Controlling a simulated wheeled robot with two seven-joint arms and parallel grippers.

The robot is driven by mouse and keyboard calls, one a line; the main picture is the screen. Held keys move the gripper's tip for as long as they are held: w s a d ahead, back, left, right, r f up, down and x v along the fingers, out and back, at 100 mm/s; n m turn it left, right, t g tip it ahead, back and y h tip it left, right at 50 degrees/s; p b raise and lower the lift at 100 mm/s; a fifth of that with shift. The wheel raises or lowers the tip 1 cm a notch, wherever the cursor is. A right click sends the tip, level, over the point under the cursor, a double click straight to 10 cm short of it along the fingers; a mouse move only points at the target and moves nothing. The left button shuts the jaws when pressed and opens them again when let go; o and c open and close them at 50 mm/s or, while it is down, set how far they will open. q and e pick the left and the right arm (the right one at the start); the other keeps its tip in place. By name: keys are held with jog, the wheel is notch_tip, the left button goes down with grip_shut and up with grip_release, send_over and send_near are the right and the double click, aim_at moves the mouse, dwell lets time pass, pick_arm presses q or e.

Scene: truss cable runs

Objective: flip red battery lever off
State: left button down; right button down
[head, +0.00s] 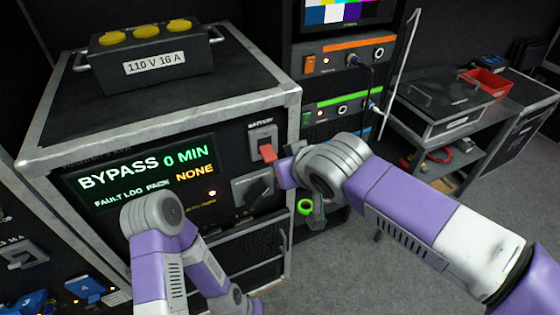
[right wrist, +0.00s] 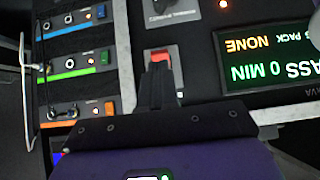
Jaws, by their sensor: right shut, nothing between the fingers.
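The red battery lever (head: 268,152) sits on a grey plate (head: 263,135) on the cabinet front, under the "BATTERY" label. Its red handle shows at the lower part of the plate. In the right wrist view, which looks upside down, the red lever (right wrist: 161,58) is partly hidden by the fingertips. My right gripper (right wrist: 158,68) is shut and empty, its tips right at the lever; I cannot tell whether they touch it. In the head view the right gripper (head: 281,170) is mostly hidden behind its own wrist. My left gripper is out of view.
A black rotary knob (head: 257,190) is just below the lever. A lit display (head: 140,172) left of it reads "BYPASS 0 MIN". A socket box (head: 150,55) stands on the cabinet. Rack units with cables (head: 345,62) are to the right. A red tray (head: 485,82) lies farther right.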

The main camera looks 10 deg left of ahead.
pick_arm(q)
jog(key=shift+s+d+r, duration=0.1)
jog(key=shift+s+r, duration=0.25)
pick_arm(e)
jog(key=s, duration=0.1)
jog(key=s+d+r, duration=0.1)
jog(key=shift+s+d+r, duration=0.25)
jog(key=shift+s+d, duration=0.1)
jog(key=shift+s, duration=0.05)
jog(key=shift+w+f, duration=0.1)
